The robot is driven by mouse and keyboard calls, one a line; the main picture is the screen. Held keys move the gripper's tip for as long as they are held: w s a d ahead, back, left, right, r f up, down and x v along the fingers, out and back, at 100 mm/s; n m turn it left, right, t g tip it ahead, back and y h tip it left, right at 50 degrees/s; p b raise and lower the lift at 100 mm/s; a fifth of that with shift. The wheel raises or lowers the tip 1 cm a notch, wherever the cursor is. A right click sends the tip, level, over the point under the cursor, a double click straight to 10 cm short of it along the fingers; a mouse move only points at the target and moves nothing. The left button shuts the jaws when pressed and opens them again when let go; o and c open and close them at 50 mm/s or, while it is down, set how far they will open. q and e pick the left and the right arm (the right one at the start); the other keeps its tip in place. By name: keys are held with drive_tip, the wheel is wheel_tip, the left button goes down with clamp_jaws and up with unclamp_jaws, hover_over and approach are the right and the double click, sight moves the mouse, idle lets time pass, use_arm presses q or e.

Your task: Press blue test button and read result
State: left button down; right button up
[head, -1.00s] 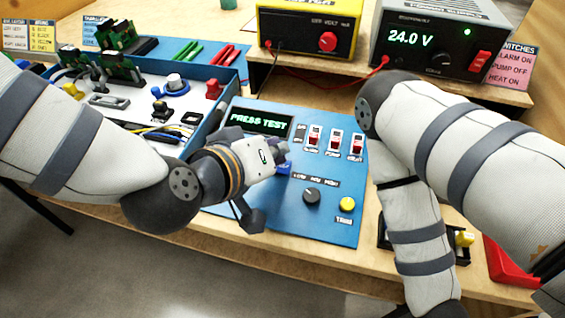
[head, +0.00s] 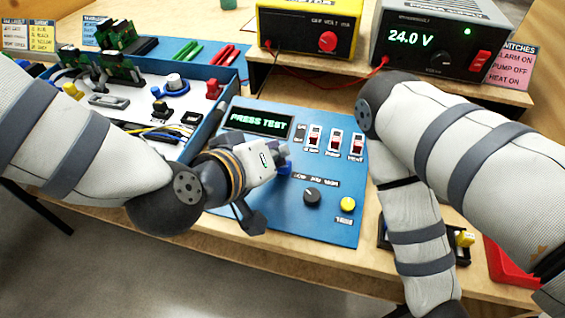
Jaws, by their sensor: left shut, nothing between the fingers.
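The blue analyser panel (head: 270,222) lies on the wooden bench, and its display (head: 258,121) reads "PRESS TEST". The blue test button (head: 284,167) shows only in part, at the tips of my left gripper (head: 280,158). That gripper is shut and empty, over the middle of the panel. I cannot tell whether its fingertips touch the button. My right arm comes in from the right and bends down past the panel's right edge; its gripper is out of the picture.
Three red and white switches (head: 335,141), a black knob (head: 312,196) and a yellow button (head: 348,204) are on the panel. The blue tray (head: 222,110) of parts stands to the left. A power supply (head: 440,38) reading 24.0 V and a yellow meter (head: 306,30) stand behind.

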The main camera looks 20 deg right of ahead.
use_arm(q)
drive_tip(key=shift+f, duration=0.35)
use_arm(e)
drive_tip(key=shift+f, duration=0.1)
idle(0.3)
use_arm(q)
drive_tip(key=shift+a+r+p, duration=0.1)
drive_tip(key=shift+r+p, duration=0.4)
drive_tip(key=shift+r, duration=0.25)
use_arm(e)
drive_tip(key=shift+w+r, duration=0.55)
drive_tip(key=shift+r, duration=0.1)
use_arm(q)
drive_tip(key=r+p, duration=0.1)
drive_tip(key=r, duration=0.2)
drive_tip(key=s+r+p, duration=0.1)
drive_tip(key=r, duration=0.1)
drive_tip(key=shift+a+p, duration=0.25)
drive_tip(key=shift+p, duration=0.05)
use_arm(e)
drive_tip(key=w+r+t, duration=0.2)
drive_tip(key=w+r, duration=0.1)
drive_tip(key=shift+w+r, duration=0.2)
drive_tip(key=shift+w, duration=0.05)
use_arm(q)
drive_tip(key=shift+f, duration=0.1)
